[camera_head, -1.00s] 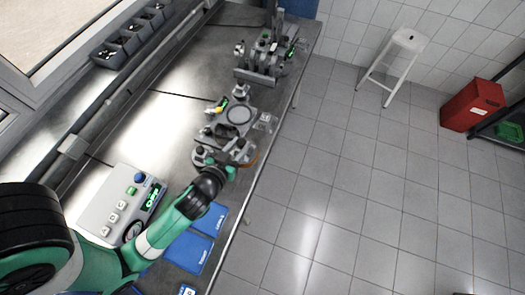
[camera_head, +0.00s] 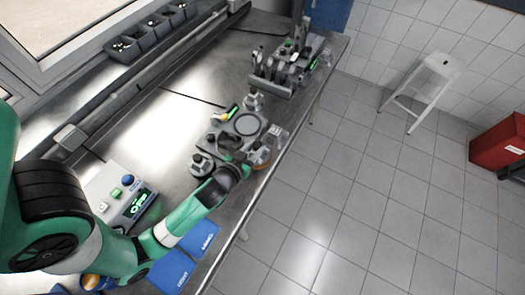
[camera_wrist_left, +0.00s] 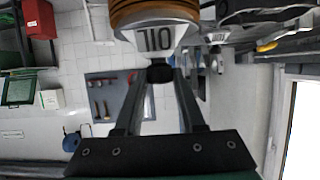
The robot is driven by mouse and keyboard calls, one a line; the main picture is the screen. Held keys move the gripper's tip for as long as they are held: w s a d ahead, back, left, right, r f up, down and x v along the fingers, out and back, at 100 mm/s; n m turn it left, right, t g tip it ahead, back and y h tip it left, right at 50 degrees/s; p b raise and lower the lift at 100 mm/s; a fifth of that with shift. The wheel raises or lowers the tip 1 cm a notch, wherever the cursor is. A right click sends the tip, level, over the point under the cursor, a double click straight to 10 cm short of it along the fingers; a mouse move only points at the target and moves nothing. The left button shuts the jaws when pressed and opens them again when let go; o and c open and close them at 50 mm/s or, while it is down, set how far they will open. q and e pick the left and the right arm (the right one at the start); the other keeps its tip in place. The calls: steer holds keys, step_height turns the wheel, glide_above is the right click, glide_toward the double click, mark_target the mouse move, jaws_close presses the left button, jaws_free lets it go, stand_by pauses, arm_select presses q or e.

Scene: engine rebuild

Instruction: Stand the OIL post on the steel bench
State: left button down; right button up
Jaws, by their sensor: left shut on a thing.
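The OIL post shows in the left wrist view (camera_wrist_left: 155,35) as a pale block labelled OIL, upside down in the picture, with a copper-coloured ringed part above it. My left gripper (camera_wrist_left: 160,75) is shut on a dark stub at the label end of this post. In the head view, my left gripper (camera_head: 238,163) is at the bench's right edge, and a copper-coloured part (camera_head: 262,158) shows just beyond it. The steel bench (camera_head: 178,125) runs from lower left to upper right. I cannot tell whether the post touches it. My right gripper is not in view.
A grey fixture with a round ring (camera_head: 248,124) stands right beside my left gripper. A control box with a green display (camera_head: 125,195) and blue mats (camera_head: 170,270) lie nearer. A tool rack (camera_head: 275,72) stands farther along. Bare steel lies left of the fixture.

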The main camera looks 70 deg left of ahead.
arm_select(q)
steer(key=shift+w+a+f, duration=0.1)
steer(key=shift+w, duration=0.1)
steer(key=f+b, duration=0.3)
steer(key=f, duration=0.1)
steer(key=shift+w+a+b, duration=0.25)
steer(key=shift+w+b, duration=0.05)
steer(key=shift+s+d+f, duration=0.1)
steer(key=shift+s+f, duration=0.05)
steer(key=shift+r, duration=0.2)
steer(key=shift+f, duration=0.25)
steer(key=c, duration=0.5)
jaws_free()
